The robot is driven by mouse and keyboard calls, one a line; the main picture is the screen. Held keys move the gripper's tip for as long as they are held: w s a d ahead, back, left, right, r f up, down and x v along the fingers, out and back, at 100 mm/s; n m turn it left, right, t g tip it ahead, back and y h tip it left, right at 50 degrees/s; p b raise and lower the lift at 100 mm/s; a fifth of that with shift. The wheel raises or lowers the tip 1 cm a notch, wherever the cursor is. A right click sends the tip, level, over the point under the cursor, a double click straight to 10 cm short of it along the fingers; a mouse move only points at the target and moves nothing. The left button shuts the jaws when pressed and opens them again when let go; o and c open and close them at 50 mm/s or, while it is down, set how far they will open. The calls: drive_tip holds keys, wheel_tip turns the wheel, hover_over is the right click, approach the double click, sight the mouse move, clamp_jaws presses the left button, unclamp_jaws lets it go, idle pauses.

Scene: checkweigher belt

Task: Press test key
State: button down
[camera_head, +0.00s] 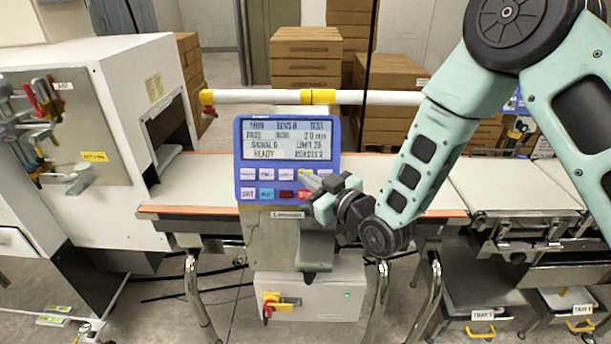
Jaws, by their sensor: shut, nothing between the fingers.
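A blue control panel (239,160) stands on a grey post at the middle of the view. Its lit screen (286,140) shows several lines of text, including "READY" and what looks like "TEST" at the top right. Below are two rows of small keys: pale ones such as the upper left key (247,174), plus blue, dark red and red ones in the lower row. Key labels are too small to read surely, so I cannot tell which is the test key. My gripper (308,182) is shut and empty, its tips over the right-hand keys; contact cannot be told. It partly hides those keys.
A conveyor belt (200,170) with orange edges runs behind the panel. A white machine housing (130,75) stands left. A white rail with yellow fittings (260,97) crosses behind the panel. A box with a red-yellow switch (280,303) sits below. Cartons (305,65) are stacked behind.

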drive_tip(key=shift+s+a+r, duration=0.1)
drive_tip(key=shift+s+r, duration=0.3)
drive_tip(key=shift+s, duration=0.35)
drive_tip(key=shift+s+d+r, duration=0.1)
drive_tip(key=shift+s+r, duration=0.25)
drive_tip(key=shift+s, duration=0.4)
drive_tip(key=shift+s+a+r, duration=0.1)
drive_tip(key=shift+s+r, duration=0.3)
drive_tip(key=shift+s, duration=0.35)
drive_tip(key=s+r, duration=0.2)
drive_tip(key=s, duration=0.3)
drive_tip(key=shift+s+r, duration=0.2)
drive_tip(key=shift+r, duration=0.15)
